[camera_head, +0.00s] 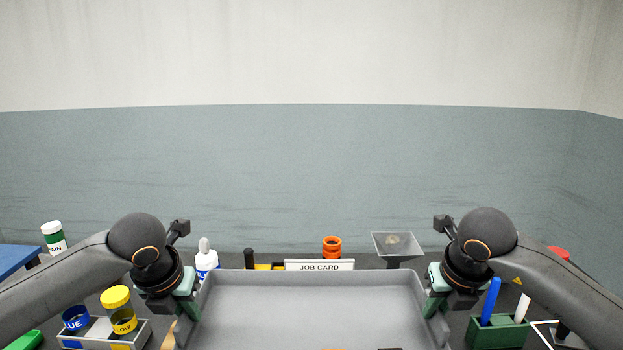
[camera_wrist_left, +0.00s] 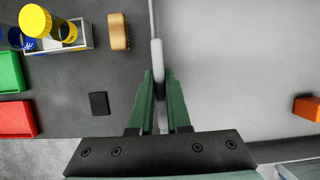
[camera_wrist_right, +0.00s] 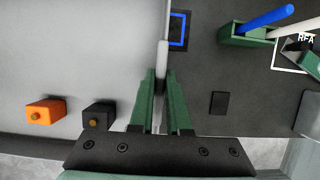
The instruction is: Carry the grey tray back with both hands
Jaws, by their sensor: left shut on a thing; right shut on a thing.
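The grey tray (camera_head: 310,305) spans the middle front of the head view. My left gripper (camera_head: 187,297) is shut on its left wall, and my right gripper (camera_head: 436,295) is shut on its right wall. In the left wrist view the green fingers (camera_wrist_left: 158,85) pinch the tray's pale side edge. In the right wrist view the fingers (camera_wrist_right: 161,82) do the same. An orange block (camera_wrist_right: 43,110) and a black block (camera_wrist_right: 98,114) show over the tray's near part. I cannot tell whether the tray is clear of the bench.
Left of the tray stand a bin with blue and yellow capped containers (camera_head: 118,298) and a wooden-backed brush (camera_wrist_left: 119,31). Right is a green holder (camera_head: 497,331) with pens. Behind are a job card (camera_head: 319,265), orange rings (camera_head: 332,246) and a metal hopper (camera_head: 397,245).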

